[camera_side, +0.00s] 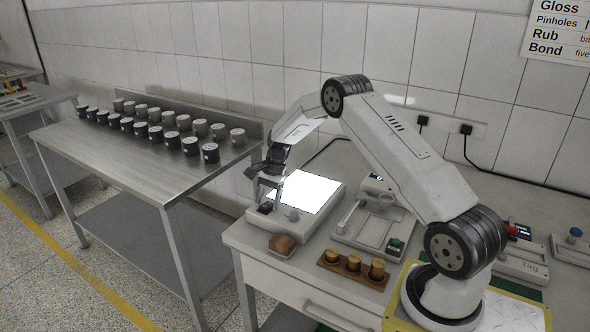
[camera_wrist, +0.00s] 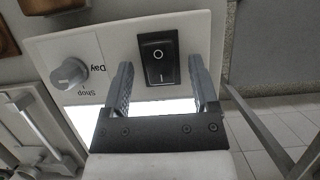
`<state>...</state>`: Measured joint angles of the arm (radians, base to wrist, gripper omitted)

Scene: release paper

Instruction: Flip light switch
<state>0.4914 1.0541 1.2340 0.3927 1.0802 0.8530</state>
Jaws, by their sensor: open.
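The light switch is a black rocker (camera_wrist: 159,61) marked O and I, set in the pale panel of a light box (camera_wrist: 110,40). In the side view the switch (camera_side: 265,208) is on the front left corner of the box (camera_side: 335,200), whose top glows white. My gripper (camera_wrist: 162,85) is open and empty in the wrist view, its two grey fingers on either side of the lower part of the switch. In the side view my gripper (camera_side: 266,192) is just above the switch. I cannot tell whether it touches the panel.
A grey knob (camera_wrist: 69,73) labelled Day and Shop is beside the switch. A brown block (camera_side: 282,244) and a wooden rack of weights (camera_side: 353,266) stand near the bench's front edge. A steel table (camera_side: 130,165) with several cans is at left, across a gap.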

